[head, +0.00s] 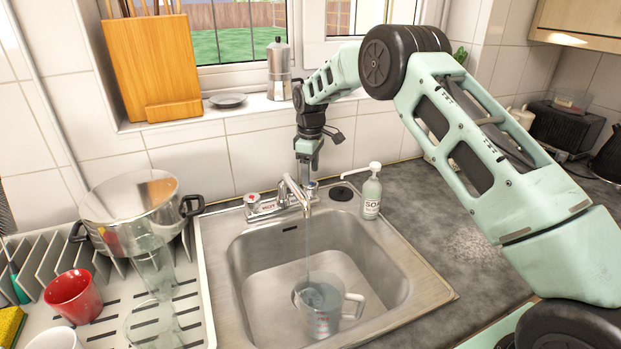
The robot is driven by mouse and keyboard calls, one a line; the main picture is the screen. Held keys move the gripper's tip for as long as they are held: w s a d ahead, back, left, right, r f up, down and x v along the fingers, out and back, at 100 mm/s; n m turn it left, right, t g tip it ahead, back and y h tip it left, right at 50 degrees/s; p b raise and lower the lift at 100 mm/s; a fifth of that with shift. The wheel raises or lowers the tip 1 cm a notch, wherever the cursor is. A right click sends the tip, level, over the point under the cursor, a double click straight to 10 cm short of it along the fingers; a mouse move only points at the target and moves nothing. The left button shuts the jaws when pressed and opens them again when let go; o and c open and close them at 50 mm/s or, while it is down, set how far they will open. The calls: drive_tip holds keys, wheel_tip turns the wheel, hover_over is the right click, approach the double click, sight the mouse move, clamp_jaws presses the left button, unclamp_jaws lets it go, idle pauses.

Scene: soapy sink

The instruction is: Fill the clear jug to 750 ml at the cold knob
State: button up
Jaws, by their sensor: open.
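The clear jug (324,325) stands upright in the sink basin under the spout, its handle to the right. A thin stream of water (308,245) runs from the tap (296,190) into it. The jug holds some water; its scale is too small to read. The cold knob (312,188) is on the right side of the tap, partly hidden. My gripper (308,170) points down just above and behind this knob and is open. I cannot tell whether its fingers touch the knob. The other knob (252,201), with a red mark, is on the left.
A soap bottle (371,196) stands right of the tap, near a dark round disc (342,193). On the left, a drainer (200,310) holds a steel pot (130,205), a red mug (73,296) and clear glasses (155,270). The counter (430,225) right of the sink is mostly clear.

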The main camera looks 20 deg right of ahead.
sight(311, 183)
drive_tip(key=shift+f+p, duration=0.4)
drive_tip(key=shift+f, duration=1.7)
drive_tip(key=shift+c, duration=0.4)
drive_tip(key=c, duration=0.9)
drive_tip(key=m+b, duration=0.1)
drive_tip(key=m, duration=0.1)
drive_tip(key=shift+m, duration=0.4)
drive_tip(key=shift+m+b, duration=0.7)
drive_tip(key=shift+m, duration=1.3)
drive_tip(key=shift+w+r, duration=0.1)
